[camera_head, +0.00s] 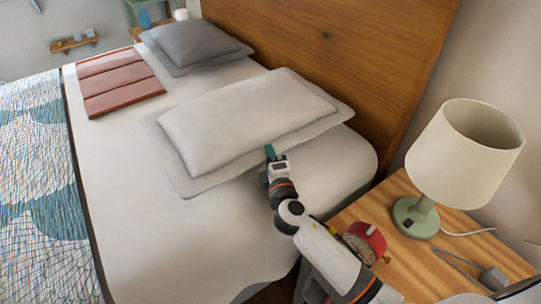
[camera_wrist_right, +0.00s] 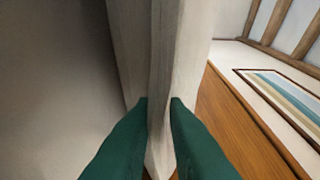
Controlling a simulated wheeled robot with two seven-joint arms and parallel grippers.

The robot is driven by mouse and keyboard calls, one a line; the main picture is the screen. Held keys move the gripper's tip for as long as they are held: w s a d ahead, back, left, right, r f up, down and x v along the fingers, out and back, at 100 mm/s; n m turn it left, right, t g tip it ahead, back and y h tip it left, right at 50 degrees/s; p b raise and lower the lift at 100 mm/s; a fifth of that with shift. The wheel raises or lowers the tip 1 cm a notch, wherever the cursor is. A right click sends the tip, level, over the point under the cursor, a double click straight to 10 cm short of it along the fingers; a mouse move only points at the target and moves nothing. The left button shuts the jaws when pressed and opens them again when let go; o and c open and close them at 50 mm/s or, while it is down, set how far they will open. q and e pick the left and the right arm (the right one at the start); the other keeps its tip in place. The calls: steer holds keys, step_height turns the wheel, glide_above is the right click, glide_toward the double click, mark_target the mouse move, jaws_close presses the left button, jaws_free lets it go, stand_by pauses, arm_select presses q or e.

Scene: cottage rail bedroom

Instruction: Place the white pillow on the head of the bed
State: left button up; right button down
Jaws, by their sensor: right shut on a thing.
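The white pillow (camera_head: 240,120) lies on the bed (camera_head: 120,200) near the wooden headboard (camera_head: 330,50), on the near side of a grey pillow (camera_head: 195,45). My right gripper (camera_head: 270,153) is at the pillow's near edge. In the right wrist view my green fingers (camera_wrist_right: 158,105) are shut on the pillow's edge (camera_wrist_right: 158,50), which stands between them. I cannot tell from the head view whether the pillow's far side rests fully on the mattress. My left gripper is not in view.
A wooden nightstand (camera_head: 405,275) at the lower right holds a lamp (camera_head: 465,150) and a red clock (camera_head: 365,240), close to my right arm. A folded red cloth (camera_head: 117,82) lies beside the grey pillow. The white sheet left of the white pillow is clear.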

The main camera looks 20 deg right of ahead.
steer(key=shift+f, duration=0.15)
steer(key=c, duration=1.4)
jaws_free()
steer(key=shift+s+f, duration=0.1)
steer(key=shift+f, duration=0.1)
steer(key=shift+c, duration=0.2)
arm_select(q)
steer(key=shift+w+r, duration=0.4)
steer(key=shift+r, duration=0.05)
arm_select(e)
steer(key=shift+r+p, duration=0.65)
steer(key=shift+r, duration=0.05)
steer(key=s, duration=0.7)
steer(key=s+b, duration=0.1)
steer(key=s, duration=0.2)
steer(key=shift+s+a, duration=0.3)
steer(key=shift+a, duration=0.1)
steer(key=shift+s+r, duration=0.1)
steer(key=shift+s, duration=0.55)
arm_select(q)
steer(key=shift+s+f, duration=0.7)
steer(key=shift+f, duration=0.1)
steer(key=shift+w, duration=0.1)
